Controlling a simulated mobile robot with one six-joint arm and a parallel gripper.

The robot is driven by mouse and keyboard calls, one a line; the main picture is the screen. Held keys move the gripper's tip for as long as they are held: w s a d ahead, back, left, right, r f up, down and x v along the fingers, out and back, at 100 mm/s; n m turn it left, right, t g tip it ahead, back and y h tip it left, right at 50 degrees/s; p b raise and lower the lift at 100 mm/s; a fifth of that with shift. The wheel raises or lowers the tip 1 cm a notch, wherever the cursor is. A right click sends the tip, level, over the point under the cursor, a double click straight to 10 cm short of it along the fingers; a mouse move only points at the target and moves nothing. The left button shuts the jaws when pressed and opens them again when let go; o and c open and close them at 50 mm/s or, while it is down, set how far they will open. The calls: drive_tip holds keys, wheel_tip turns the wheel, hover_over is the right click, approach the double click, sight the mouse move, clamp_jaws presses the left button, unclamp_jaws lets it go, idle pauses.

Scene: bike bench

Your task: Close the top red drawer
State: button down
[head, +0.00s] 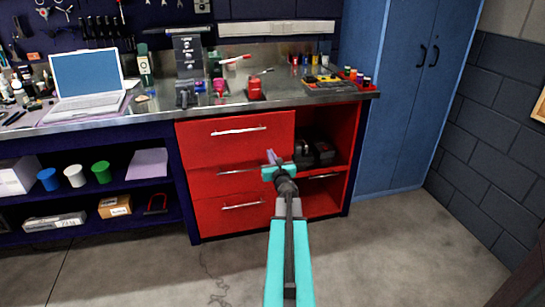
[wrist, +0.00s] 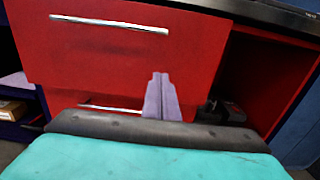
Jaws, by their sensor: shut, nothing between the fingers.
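The top red drawer (head: 260,143) is the upper drawer of the red cabinet under the bench. Its front appears to stand out past the drawers below, so it looks partly open. Its silver handle (head: 238,130) runs across the upper part of the front. The drawer front (wrist: 90,62) fills much of the wrist view, with its handle (wrist: 110,23) at upper left. My gripper (head: 272,156) is shut and empty, near the lower right part of the drawer front. Its fingertips (wrist: 160,77) overlap the front's lower right in the wrist view. I cannot tell whether they touch it.
Two lower drawers are partly behind my arm; the bottom one (head: 215,218) shows more. Right of the drawers is an open red shelf with a dark case (head: 322,152). A blue locker (head: 395,110) stands at right. The concrete floor (head: 150,270) in front is clear.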

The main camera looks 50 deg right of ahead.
sight(263, 138)
drive_tip(key=shift+p+x, duration=0.7)
drive_tip(key=shift+x, duration=5.1)
drive_tip(key=shift+b+x, duration=0.8)
drive_tip(key=shift+x, duration=1.3)
drive_tip(key=shift+w+d+f, duration=0.1)
drive_tip(key=shift+w+d, duration=0.05)
drive_tip(key=shift+w, duration=0.05)
drive_tip(key=shift+w+r, duration=0.1)
drive_tip(key=shift+r, duration=0.25)
